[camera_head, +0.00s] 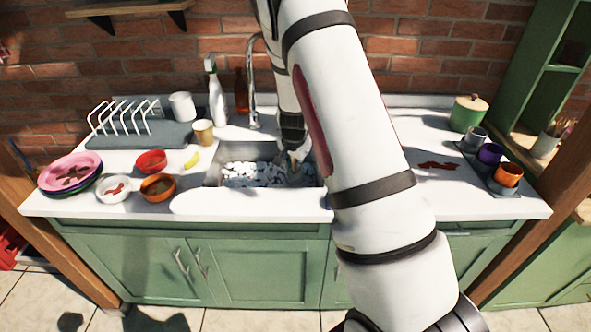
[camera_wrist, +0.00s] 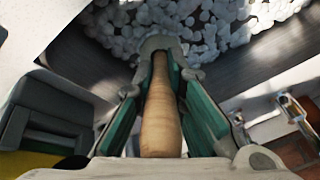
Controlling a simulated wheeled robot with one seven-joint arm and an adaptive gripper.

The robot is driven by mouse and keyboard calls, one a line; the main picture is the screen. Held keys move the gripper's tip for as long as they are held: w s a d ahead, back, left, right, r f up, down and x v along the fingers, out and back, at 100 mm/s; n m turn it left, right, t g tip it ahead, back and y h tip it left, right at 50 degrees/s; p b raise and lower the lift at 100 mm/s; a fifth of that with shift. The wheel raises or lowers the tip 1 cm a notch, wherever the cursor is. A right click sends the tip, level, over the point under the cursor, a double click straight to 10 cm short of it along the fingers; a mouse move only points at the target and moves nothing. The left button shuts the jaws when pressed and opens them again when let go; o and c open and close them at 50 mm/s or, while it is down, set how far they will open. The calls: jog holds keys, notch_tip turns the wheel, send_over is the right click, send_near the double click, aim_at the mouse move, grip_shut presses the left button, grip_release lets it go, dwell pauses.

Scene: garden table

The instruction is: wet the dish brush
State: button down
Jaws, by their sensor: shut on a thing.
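My gripper (camera_head: 298,158) reaches down at the right part of the sink (camera_head: 212,178) in the head view. In the wrist view my gripper (camera_wrist: 162,62) is shut on the wooden handle of the dish brush (camera_wrist: 160,110). White foam (camera_head: 255,174) fills much of the sink and also shows beyond the fingertips in the wrist view (camera_wrist: 185,22). I cannot tell whether the brush touches the foam. The faucet (camera_head: 252,85) stands behind the sink, partly beside my arm.
Left of the sink are a red bowl (camera_head: 151,160), an orange bowl (camera_head: 158,186), a white bowl (camera_head: 114,188), stacked plates (camera_head: 70,172) and a yellow cup (camera_head: 203,132). A white bottle (camera_head: 216,100) and a brown bottle (camera_head: 241,92) stand behind. Several cups, including an orange one (camera_head: 508,175), stand at right.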

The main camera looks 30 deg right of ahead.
jog(key=shift+r+p, duration=1.3)
jog(key=shift+r, duration=3.8)
